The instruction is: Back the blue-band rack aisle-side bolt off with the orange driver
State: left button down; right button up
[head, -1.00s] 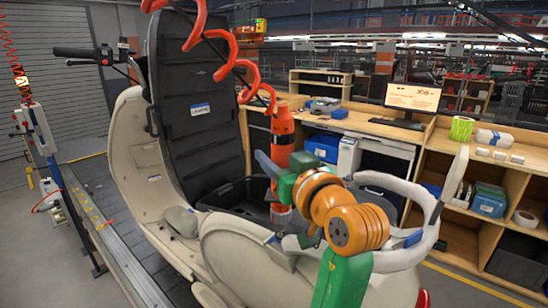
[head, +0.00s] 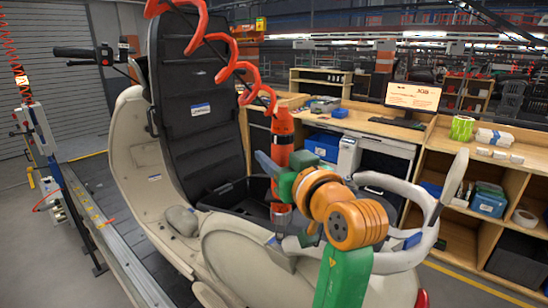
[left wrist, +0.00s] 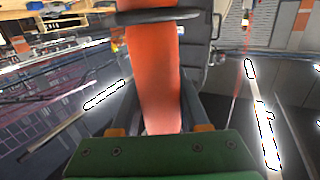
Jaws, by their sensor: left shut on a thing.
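The orange driver (head: 283,132) hangs upright from a red coiled hose above the cream scooter body (head: 250,250). My left gripper (head: 274,172) is shut on the driver's body; the driver also fills the middle of the left wrist view (left wrist: 155,80), between the fingers. The driver's lower end is in front of the open black bin under the seat. The rack (head: 395,183), a pale grey looped rail with blue bands, is at the scooter's rear, right of the driver and partly behind my left arm. I cannot make out its aisle-side bolt. My right gripper does not show.
The black seat (head: 200,95) stands raised left of the driver. A grey rounded lump (head: 182,221) lies on the footboard. A wooden bench (head: 372,126) with a screen and blue boxes stands behind. The slat conveyor (head: 110,235) runs along the left.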

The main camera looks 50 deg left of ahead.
aim_at(274, 122)
pick_arm(q)
jog(key=shift+r, duration=0.2)
jog(key=shift+r+p, duration=0.3)
jog(key=shift+p, duration=0.15)
jog(key=shift+r, duration=0.2)
notch_tip(274, 122, up, 3)
jog(key=p, duration=0.2)
jog(key=shift+f+p, duration=0.1)
jog(key=shift+p, duration=0.3)
jog(key=shift+r, duration=1.25)
jog(key=shift+s, duration=0.1)
